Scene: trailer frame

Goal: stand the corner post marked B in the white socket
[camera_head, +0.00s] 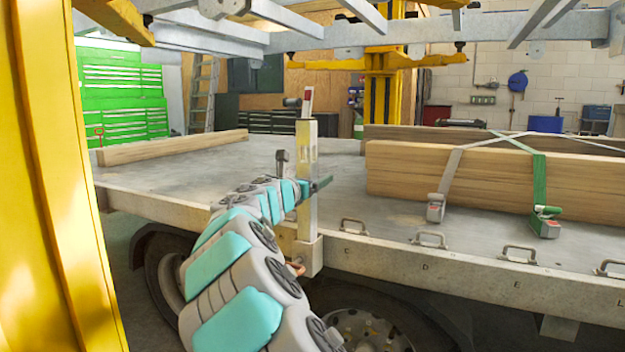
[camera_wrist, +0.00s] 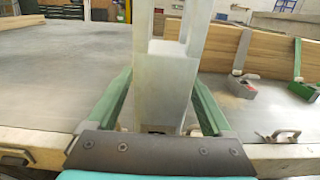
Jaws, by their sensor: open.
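A pale metal corner post (camera_head: 307,170) stands upright at the near edge of the trailer bed, with a narrower piece with red on it at its top. Its foot is in a whitish socket (camera_head: 309,258) on the bed's side; how deep it sits I cannot tell. No letter B is readable on it. My gripper (camera_head: 318,186) is at the post, partway up. In the wrist view the post (camera_wrist: 163,85) stands between the two green fingers of my gripper (camera_wrist: 163,92), one on each side. The fingers are open; whether either touches the post is unclear.
The trailer bed (camera_head: 215,170) is clear to the left of the post, with a timber beam (camera_head: 175,147) at its far side. Strapped timbers (camera_head: 490,180) lie to the right. Metal loops (camera_head: 430,240) line the near edge. A yellow column (camera_head: 55,180) stands close at left; grey beams hang overhead.

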